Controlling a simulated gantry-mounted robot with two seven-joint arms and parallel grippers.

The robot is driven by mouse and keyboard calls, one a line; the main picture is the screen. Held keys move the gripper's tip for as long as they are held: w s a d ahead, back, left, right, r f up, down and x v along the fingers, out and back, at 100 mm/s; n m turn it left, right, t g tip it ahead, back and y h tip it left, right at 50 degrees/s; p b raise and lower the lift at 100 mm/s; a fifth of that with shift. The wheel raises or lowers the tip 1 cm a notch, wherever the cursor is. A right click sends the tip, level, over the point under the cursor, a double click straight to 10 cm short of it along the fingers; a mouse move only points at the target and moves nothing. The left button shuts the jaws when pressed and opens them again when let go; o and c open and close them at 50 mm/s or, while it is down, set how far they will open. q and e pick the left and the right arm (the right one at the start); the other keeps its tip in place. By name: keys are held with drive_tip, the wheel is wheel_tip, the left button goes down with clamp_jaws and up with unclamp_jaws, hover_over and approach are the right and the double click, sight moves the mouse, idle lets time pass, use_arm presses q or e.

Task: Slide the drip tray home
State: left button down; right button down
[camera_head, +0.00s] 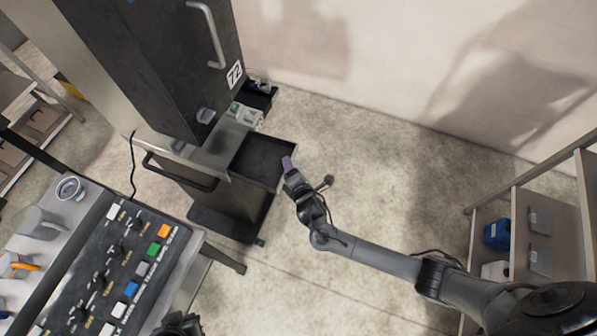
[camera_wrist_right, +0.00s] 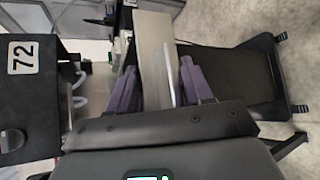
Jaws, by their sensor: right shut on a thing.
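The drip tray (camera_head: 256,159) is a dark, shallow tray with a light metal rim. It sticks out from the lower front of the dark dispenser (camera_head: 165,55) marked 72. My right gripper (camera_head: 289,164), with purple fingers, is at the tray's outer right edge. In the right wrist view its fingers (camera_wrist_right: 160,88) stand on both sides of a pale metal panel (camera_wrist_right: 154,50), which looks like the tray's wall, and are shut on it. A dark part at the bottom edge of the head view seems to be my left gripper (camera_head: 180,325); its fingers are hidden.
A control panel (camera_head: 100,270) with coloured buttons stands at the lower left. A dark wheeled base (camera_head: 228,222) is under the tray. Shelving (camera_head: 545,225) with a blue item (camera_head: 497,234) is at the right. The floor between is clear.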

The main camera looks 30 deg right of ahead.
sight(261, 162)
drive_tip(key=shift+w+a+b, duration=1.15)
drive_tip(key=shift+w, duration=0.2)
drive_tip(key=shift+w+a+f+b, duration=0.1)
drive_tip(key=shift+w+a+b, duration=0.3)
drive_tip(key=shift+w+a, duration=0.55)
drive_tip(key=shift+w+a+f+b, duration=0.1)
drive_tip(key=shift+w+a+b, duration=0.35)
drive_tip(key=shift+w+a, duration=0.3)
drive_tip(key=shift+w+a+f+b, duration=0.1)
drive_tip(key=shift+w+a+b, duration=0.4)
drive_tip(key=shift+w, duration=0.35)
drive_tip(key=shift+w+a+r, duration=0.1)
drive_tip(key=shift+w+a, duration=0.15)
drive_tip(key=shift+w, duration=0.05)
drive_tip(key=shift+f, duration=0.2)
drive_tip(key=shift+w+a, duration=0.1)
